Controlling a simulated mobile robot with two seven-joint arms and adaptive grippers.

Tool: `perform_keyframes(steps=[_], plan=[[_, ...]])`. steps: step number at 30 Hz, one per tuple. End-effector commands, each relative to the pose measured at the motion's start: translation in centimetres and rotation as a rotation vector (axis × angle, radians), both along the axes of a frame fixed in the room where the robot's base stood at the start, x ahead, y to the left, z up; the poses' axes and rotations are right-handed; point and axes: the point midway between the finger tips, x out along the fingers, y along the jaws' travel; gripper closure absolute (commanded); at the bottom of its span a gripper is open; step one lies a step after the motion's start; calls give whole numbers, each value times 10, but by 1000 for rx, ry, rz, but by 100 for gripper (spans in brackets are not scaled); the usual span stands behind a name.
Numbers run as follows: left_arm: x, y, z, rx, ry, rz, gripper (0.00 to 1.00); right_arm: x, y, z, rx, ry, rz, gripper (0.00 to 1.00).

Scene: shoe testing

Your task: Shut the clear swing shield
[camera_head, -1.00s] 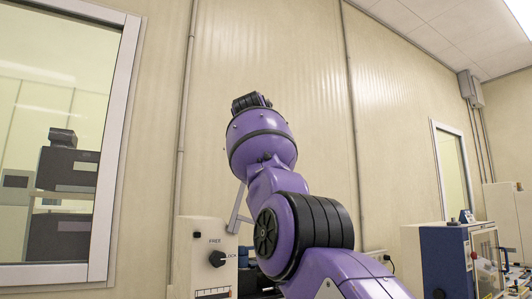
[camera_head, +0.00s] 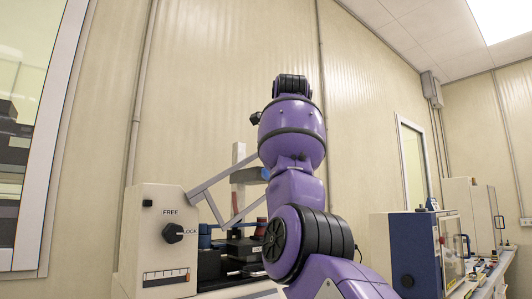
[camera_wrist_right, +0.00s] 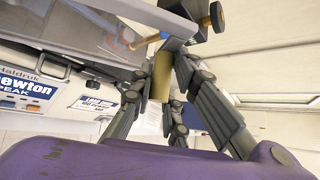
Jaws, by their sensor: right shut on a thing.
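A tester with a FREE/LOCK knob stands low in the head view. A slanted grey frame (camera_head: 222,178), which looks like the clear swing shield's, rises from it toward my right arm. The clear pane is hard to make out there. In the right wrist view, a see-through panel (camera_wrist_right: 85,45) with a grey edge fills the upper left. My right gripper (camera_wrist_right: 160,88) is shut on a yellowish cylindrical bar (camera_wrist_right: 161,78), apparently the shield's handle. In the head view my purple right arm hides this gripper. My left gripper is in neither view.
The cream tester housing (camera_head: 158,240) carries a black knob (camera_head: 172,232). Dark and blue parts sit inside behind it. A blue and cream machine (camera_head: 408,250) stands to the right on the bench. A cream panelled wall is behind, with a window at the left.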

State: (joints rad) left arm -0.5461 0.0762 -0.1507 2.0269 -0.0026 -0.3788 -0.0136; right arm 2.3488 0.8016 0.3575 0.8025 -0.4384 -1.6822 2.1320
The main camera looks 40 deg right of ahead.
Motion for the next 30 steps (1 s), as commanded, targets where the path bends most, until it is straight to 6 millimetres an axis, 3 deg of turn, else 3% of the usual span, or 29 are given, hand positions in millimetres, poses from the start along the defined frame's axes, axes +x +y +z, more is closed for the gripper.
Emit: perform_keyframes(steps=[5,12,21,30], plan=[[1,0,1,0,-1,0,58,-4,-11,-35,132,10,7,100],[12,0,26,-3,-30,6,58,-7,-18,-72,308,11,9,100],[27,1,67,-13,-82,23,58,-9,-18,-106,461,12,11,100],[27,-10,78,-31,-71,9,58,-6,-16,-130,532,19,11,100]])
